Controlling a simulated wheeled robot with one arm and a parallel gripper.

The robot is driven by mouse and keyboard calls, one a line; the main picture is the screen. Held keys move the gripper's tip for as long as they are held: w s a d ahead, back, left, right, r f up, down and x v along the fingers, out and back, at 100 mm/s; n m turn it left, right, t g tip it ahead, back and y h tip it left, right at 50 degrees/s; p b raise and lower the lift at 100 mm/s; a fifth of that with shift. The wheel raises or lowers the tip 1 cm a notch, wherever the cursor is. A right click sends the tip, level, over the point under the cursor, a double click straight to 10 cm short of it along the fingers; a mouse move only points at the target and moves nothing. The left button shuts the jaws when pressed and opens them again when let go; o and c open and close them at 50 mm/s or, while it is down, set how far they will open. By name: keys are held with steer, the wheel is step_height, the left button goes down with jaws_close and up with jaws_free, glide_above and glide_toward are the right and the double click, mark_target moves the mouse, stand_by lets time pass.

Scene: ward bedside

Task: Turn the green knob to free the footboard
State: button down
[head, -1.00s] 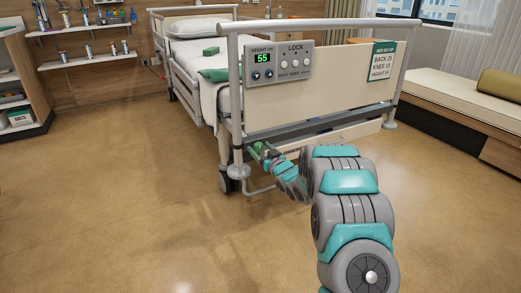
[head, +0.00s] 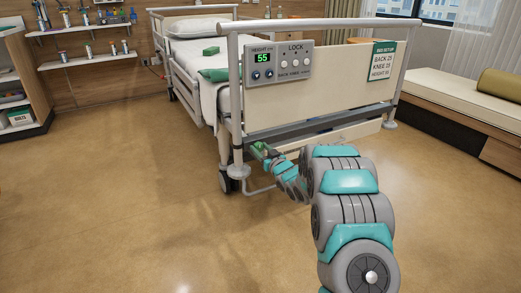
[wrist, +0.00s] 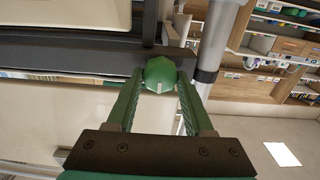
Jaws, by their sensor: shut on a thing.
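The green knob (wrist: 160,73) is a rounded, faceted knob with a small pale mark, on the dark frame under the footboard. In the head view the knob and my gripper (head: 262,149) are small, near the left post, and partly hidden by my arm. In the wrist view my gripper (wrist: 159,86) has its two green fingers on either side of the knob, shut on it. The footboard (head: 335,97) is a cream panel between grey posts and stands upright at the bed end.
A control panel (head: 278,66) reading 55 and a green setup card (head: 382,61) are on the footboard. A caster (head: 226,182) and low bent bar stand near my gripper. A padded bench (head: 455,92) is at the right. The floor (head: 110,190) at left is clear.

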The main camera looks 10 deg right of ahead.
steer(key=shift+f+n+b, duration=0.15)
steer(key=shift+n+b, duration=0.15)
steer(key=n+b, duration=0.2)
steer(key=b, duration=0.1)
steer(key=shift+f+n, duration=0.15)
steer(key=shift+n, duration=0.15)
steer(key=n+b, duration=0.5)
steer(key=n, duration=0.1)
steer(key=shift+a+b, duration=0.15)
steer(key=shift+b, duration=0.25)
steer(key=n+b, duration=0.1)
steer(key=n, duration=0.3)
steer(key=shift+n, duration=0.4)
steer(key=shift+a+n, duration=0.1)
steer(key=shift+n, duration=1.8)
steer(key=shift+s, duration=0.1)
steer(key=shift+c, duration=1.6)
jaws_free()
